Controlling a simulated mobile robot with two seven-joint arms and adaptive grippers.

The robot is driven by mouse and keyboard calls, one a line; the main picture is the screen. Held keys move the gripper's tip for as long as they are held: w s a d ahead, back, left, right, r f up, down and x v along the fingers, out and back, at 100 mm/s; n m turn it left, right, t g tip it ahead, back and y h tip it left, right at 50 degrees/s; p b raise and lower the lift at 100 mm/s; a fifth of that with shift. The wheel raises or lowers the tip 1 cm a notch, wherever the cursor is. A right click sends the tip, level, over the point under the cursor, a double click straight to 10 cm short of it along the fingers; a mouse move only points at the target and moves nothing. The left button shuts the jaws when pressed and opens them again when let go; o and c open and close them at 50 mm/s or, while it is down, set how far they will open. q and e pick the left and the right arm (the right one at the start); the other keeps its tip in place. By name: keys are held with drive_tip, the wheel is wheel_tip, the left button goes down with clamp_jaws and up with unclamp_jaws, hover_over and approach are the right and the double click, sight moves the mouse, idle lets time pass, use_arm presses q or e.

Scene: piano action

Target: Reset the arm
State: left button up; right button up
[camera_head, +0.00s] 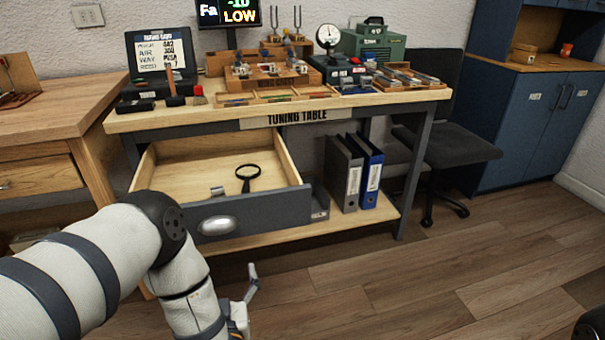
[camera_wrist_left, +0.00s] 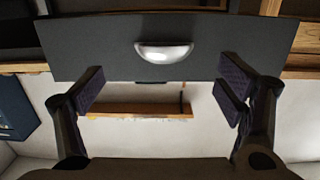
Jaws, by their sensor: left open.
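My left arm comes in from the lower left in the head view. Its gripper (camera_head: 247,294) is low in front of the tuning table (camera_head: 420,97), below the drawer front. In the left wrist view the gripper (camera_wrist_left: 163,92) has its fingers wide apart with nothing between them. The open drawer (camera_head: 262,212) has a dark front and a silver cup handle (camera_head: 217,226). The handle also shows ahead of the fingers in the left wrist view (camera_wrist_left: 164,51), apart from them.
A magnifying glass (camera_head: 247,177) lies in the drawer. Two binders (camera_head: 355,172) stand on the lower shelf. Tools and gauges crowd the tabletop. A dark chair (camera_head: 450,143) and blue cabinet (camera_head: 535,125) stand at right.

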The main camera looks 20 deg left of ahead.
use_arm(q)
drive_tip(key=s+d+f+m+g+h+p, duration=0.2)
drive_tip(key=s+d+f+g+h, duration=0.15)
drive_tip(key=s, duration=0.55)
drive_tip(key=s+d+f+m+g+h+p, duration=0.25)
drive_tip(key=s+f+g+h, duration=0.2)
drive_tip(key=s, duration=0.35)
drive_tip(key=s+r+g, duration=0.2)
drive_tip(key=s+g, duration=0.2)
drive_tip(key=s, duration=0.7)
drive_tip(key=s+r+g, duration=0.2)
drive_tip(key=s+g, duration=0.3)
drive_tip(key=s, duration=0.7)
drive_tip(key=shift+a+m+h+p, duration=0.15)
drive_tip(key=shift+m+h+p, duration=0.15)
drive_tip(key=shift+m+p, duration=0.15)
use_arm(e)
drive_tip(key=w+r+t, duration=0.2)
drive_tip(key=w+r, duration=0.4)
drive_tip(key=shift+r, duration=0.25)
drive_tip(key=shift+w, duration=0.1)
